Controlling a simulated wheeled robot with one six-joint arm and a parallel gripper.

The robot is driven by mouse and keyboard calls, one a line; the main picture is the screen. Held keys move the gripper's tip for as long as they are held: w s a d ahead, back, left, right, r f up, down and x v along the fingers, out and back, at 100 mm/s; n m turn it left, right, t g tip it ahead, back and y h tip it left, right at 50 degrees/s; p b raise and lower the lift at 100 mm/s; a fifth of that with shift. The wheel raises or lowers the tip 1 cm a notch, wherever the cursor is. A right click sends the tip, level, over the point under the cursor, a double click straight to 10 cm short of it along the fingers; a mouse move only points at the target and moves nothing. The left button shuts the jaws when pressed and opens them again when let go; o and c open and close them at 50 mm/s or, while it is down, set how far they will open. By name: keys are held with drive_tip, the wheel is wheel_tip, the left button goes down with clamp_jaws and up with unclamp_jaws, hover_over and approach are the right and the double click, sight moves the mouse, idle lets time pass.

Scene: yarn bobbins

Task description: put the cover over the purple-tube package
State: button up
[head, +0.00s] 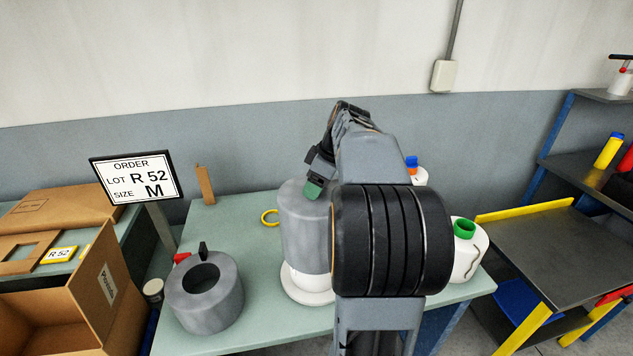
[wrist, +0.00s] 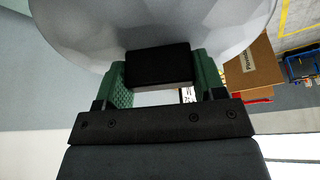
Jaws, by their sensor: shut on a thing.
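My gripper (head: 314,188), with green fingertips, is shut on the black handle (wrist: 158,66) of a tall grey cover (head: 303,222). The cover hangs upright above a round white base (head: 308,296). A white part (head: 302,277) shows between the cover's lower edge and the base. Whatever is inside the cover is hidden, and I see no purple tube. In the wrist view the gripper's green fingers stand on both sides of the handle, against the pale cover (wrist: 90,30).
A wide grey cylinder (head: 205,310) with a round opening stands left. A white package with a green tube (head: 465,229) stands right; another with a blue-orange top (head: 412,163) is partly hidden by my arm. A yellow ring (head: 269,217) and order sign (head: 136,178) are nearby.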

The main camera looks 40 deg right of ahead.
wheel_tip(320, 180, down, 10)
drive_tip(key=b, duration=0.8)
drive_tip(key=shift+f, duration=0.25)
drive_tip(key=shift+f+b, duration=0.35)
drive_tip(key=shift+b, duration=0.2)
idle(0.4)
drive_tip(key=o, duration=1.3)
drive_tip(key=p+v, duration=0.1)
drive_tip(key=v, duration=1.3)
drive_tip(key=a+f+m+h+p, duration=0.1)
drive_tip(key=a+f+m+p, duration=0.3)
drive_tip(key=a, duration=1)
drive_tip(key=s+a+f+m, duration=0.1)
drive_tip(key=s+a+f, duration=0.1)
drive_tip(key=a+f, duration=0.1)
drive_tip(key=s+a+f+h, duration=0.1)
drive_tip(key=s+a+f, duration=0.2)
drive_tip(key=f, duration=0.1)
drive_tip(key=s+a+f+m, duration=0.1)
drive_tip(key=s+a+f, duration=0.1)
drive_tip(key=a+f, duration=0.1)
drive_tip(key=shift+s+a+f+m, duration=0.2)
drive_tip(key=shift+a+f+m, duration=0.1)
drive_tip(key=shift+a+f, duration=0.15)
